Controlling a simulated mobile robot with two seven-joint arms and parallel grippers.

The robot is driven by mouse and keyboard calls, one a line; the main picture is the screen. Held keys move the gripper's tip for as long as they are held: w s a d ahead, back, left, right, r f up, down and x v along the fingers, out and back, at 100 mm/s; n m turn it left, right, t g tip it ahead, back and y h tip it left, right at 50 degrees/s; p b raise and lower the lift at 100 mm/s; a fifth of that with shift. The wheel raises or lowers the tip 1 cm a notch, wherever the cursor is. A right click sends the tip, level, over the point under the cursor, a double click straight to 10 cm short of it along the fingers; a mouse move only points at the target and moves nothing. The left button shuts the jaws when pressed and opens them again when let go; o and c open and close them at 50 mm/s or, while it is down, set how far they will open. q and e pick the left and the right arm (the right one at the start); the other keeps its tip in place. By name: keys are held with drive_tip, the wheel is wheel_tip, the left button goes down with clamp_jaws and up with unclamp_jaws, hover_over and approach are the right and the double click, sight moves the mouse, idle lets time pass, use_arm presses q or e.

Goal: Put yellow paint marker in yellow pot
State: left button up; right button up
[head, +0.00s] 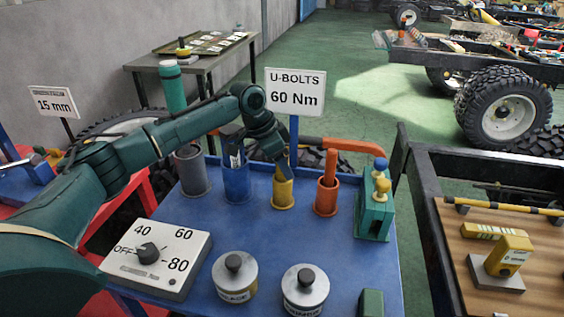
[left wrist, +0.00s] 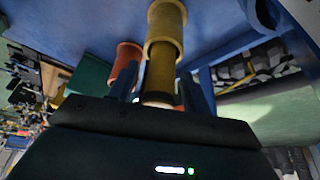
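The yellow pot (head: 283,195) stands upright on the blue bench top, between the blue and orange pots. It also shows at the top of the left wrist view (left wrist: 166,22). The yellow paint marker (left wrist: 160,75) has its far end inside the pot's mouth and its near end sticking out toward my palm. My left gripper (head: 279,166) is just above the pot. Its dark fingers stand on either side of the marker, with narrow gaps visible in the left wrist view (left wrist: 163,90). The pot's inside is hidden. My right gripper is not in view.
A grey pot (head: 191,170), a blue pot (head: 237,184) and an orange pot (head: 326,197) with an orange-handled tool stand in the row. The U-bolts sign (head: 295,91) rises behind. A dial box (head: 158,262), metal weights (head: 235,280) and a green block (head: 375,215) occupy the bench.

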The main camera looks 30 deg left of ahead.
use_arm(q)
drive_tip(key=v, duration=1.2)
drive_tip(key=shift+p, duration=0.3)
